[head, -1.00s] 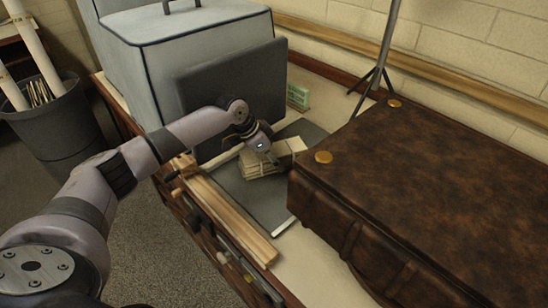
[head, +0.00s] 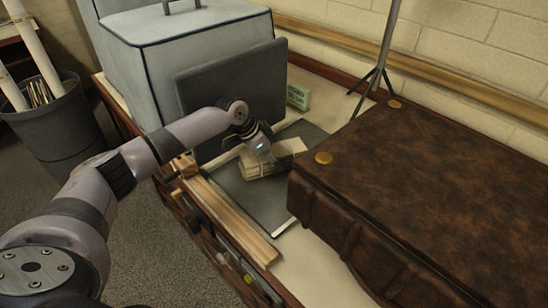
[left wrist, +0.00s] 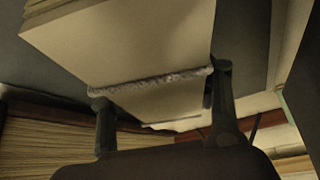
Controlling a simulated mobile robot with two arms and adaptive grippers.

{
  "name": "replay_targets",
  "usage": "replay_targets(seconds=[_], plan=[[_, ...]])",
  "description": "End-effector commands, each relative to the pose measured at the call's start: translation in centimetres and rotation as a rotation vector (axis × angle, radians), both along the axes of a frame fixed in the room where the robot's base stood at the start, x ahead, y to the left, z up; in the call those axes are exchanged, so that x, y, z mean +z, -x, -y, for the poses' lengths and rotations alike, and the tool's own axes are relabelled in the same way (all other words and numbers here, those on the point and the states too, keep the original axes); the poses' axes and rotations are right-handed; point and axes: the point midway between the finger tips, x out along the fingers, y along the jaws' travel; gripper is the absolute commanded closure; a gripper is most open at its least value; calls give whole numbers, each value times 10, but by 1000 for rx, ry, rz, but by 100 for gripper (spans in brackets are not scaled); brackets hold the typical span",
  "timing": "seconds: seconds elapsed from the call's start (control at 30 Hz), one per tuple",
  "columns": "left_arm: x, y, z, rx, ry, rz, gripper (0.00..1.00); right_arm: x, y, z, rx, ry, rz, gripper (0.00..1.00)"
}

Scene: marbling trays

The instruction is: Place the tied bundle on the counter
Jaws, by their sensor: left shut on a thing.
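The tied bundle (head: 285,157) is a cream stack with string around it, at the dark mat on the counter (head: 325,262). My left gripper (head: 264,158) reaches over its near left part in the head view. In the left wrist view the bundle (left wrist: 150,40) fills the upper middle, with a twisted string across it. The fingers of my left gripper (left wrist: 165,105) stand on either side of the bundle, shut on it. Whether its underside touches the mat is hidden. My right gripper is out of view.
A dark mat (head: 262,203) lies between wooden strips (head: 232,220) and a large brown leather-like case (head: 450,180). A grey-blue covered box (head: 140,70) and an upright dark panel (head: 230,85) stand behind. A green box (head: 298,97) and a stand (head: 378,75) are at the back.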

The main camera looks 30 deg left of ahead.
Motion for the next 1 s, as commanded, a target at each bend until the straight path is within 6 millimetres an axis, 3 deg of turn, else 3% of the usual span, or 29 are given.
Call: replay_targets(seconds=[0.27, 0.8, 1.0], plan=[[27, -2, 0, 0, 1, 8, 94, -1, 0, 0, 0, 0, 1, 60], [160, -2, 0, 0, 2, 8, 94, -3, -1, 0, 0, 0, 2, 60], [190, -1, 1, 0, 2, 5, 94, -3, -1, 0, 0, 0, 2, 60]])
